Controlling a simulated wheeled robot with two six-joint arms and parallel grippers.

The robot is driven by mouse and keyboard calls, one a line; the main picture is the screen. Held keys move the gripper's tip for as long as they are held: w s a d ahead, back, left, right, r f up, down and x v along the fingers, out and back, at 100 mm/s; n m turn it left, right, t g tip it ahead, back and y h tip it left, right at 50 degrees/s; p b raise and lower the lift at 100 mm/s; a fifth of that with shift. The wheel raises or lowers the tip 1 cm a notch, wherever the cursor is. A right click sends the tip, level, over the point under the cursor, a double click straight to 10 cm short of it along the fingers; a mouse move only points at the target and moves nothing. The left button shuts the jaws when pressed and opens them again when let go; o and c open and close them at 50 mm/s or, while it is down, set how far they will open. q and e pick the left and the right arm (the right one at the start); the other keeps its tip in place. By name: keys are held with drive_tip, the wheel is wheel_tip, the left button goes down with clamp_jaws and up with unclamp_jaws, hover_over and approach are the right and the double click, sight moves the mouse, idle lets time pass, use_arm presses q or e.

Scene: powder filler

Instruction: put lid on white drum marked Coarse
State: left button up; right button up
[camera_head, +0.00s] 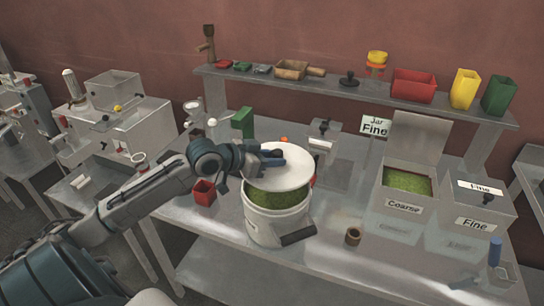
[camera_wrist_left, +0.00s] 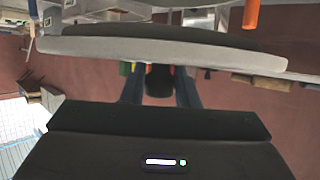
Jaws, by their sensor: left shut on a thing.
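A white drum (camera_head: 275,226) filled with green powder stands on the metal table, with a dark handle on its front right. Its label is too small to read. A round white lid (camera_head: 292,179) is above the drum's mouth, with green powder showing below its front edge, so it is not seated flat on the rim. My left gripper (camera_head: 271,157) is shut on the lid's knob from above. In the left wrist view the lid (camera_wrist_left: 160,50) is seen edge-on, with the dark knob (camera_wrist_left: 159,82) between the fingers. My right gripper is not in view.
A metal bin marked Coarse (camera_head: 404,207) holds green powder, beside a bin marked Fine (camera_head: 475,224). A red cup (camera_head: 204,193) stands left of the drum and a small brown cup (camera_head: 353,236) to its right. A raised shelf (camera_head: 345,91) with containers runs behind.

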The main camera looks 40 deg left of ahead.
sight(272, 170)
use_arm(q)
drive_tip(key=shift+f, duration=0.45)
drive_tip(key=shift+s+f+b, duration=0.15)
drive_tip(key=shift+f+b, duration=0.15)
drive_tip(key=shift+b, duration=0.1)
drive_tip(key=shift+f+b, duration=0.9)
drive_tip(key=shift+f, duration=0.45)
drive_tip(key=shift+f+b, duration=0.5)
drive_tip(key=shift+f, duration=0.35)
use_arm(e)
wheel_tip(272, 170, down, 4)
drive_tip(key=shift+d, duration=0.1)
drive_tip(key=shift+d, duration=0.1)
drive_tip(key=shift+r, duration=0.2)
use_arm(q)
drive_tip(key=shift+f, duration=0.6)
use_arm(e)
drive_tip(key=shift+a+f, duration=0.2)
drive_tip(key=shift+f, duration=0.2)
